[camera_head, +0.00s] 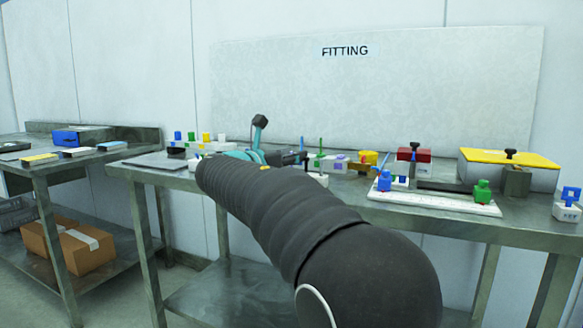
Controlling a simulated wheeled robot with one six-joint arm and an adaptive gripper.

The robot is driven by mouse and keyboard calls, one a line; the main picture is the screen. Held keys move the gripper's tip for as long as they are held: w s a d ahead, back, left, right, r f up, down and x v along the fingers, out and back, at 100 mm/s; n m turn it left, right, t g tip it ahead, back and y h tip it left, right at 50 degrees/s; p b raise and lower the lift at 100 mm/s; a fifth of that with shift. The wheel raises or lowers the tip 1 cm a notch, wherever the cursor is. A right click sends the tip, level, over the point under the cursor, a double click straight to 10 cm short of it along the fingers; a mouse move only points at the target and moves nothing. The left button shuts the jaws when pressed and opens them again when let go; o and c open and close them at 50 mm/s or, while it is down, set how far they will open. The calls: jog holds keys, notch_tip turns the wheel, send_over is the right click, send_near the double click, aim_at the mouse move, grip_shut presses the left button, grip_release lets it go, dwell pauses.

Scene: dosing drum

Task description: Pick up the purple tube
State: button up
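My arm reaches from the lower right toward the metal table (400,207), and its dark sleeve hides part of the tabletop. My gripper (297,158) is at the far end, low over the table near its middle; it is small, and I cannot tell whether it is open or shut. A small white piece with a purple mark (340,163) stands just right of the gripper, apart from it in the picture. It is the only purple I see, and I cannot tell whether it is the purple tube. No other purple tube is visible.
A white rack with coloured caps (198,143) stands left of the gripper. A second table (60,163) stands left.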

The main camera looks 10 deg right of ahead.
grip_shut()
jog(key=shift+r, duration=0.1)
